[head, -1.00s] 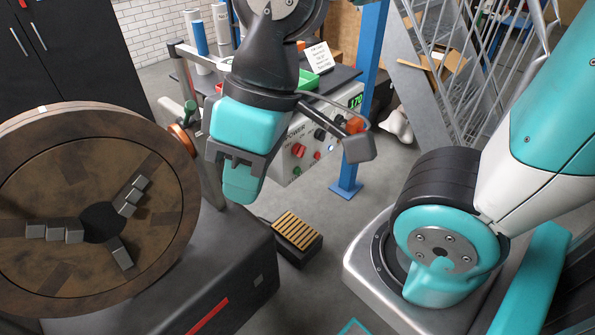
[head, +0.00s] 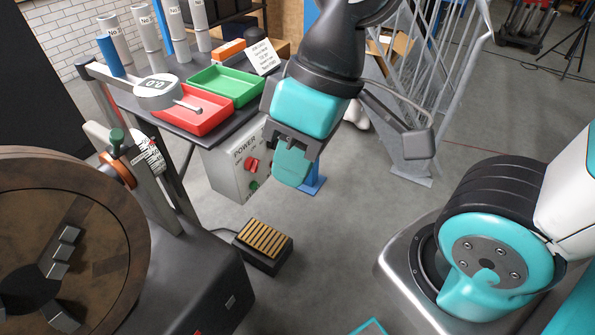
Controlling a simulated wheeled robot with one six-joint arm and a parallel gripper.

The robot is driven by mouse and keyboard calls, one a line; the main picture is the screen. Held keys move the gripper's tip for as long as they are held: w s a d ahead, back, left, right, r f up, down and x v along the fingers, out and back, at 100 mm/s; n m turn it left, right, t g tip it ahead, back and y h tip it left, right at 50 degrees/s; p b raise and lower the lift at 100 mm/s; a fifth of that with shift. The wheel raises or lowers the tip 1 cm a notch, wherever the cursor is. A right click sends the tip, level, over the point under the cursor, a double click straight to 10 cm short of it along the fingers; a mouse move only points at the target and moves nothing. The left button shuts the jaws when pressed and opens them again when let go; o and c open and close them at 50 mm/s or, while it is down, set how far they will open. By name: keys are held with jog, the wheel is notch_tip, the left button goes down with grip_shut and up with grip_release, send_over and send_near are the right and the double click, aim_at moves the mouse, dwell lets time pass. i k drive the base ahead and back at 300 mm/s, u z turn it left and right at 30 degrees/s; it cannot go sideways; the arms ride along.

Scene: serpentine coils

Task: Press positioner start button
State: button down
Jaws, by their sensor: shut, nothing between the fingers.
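The positioner, a large brown disc (head: 100,215) with grey jaw blocks on a dark base (head: 185,285), stands at the left in the head view. A grey box (head: 226,172) marked POWER hangs under the table, with a red knob (head: 252,164) and a green button (head: 253,185) on its face. I cannot tell which control is the positioner start button. My gripper (head: 292,165) is shut and empty.
A black foot pedal (head: 265,245) with a ribbed tan top sits on the floor. Open floor lies around the pedal.

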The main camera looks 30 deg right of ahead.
aim_at(254, 185)
jog(key=z, duration=0.15)
jog(key=k, duration=0.7)
jog(key=u, duration=0.9)
jog(key=i, duration=0.5)
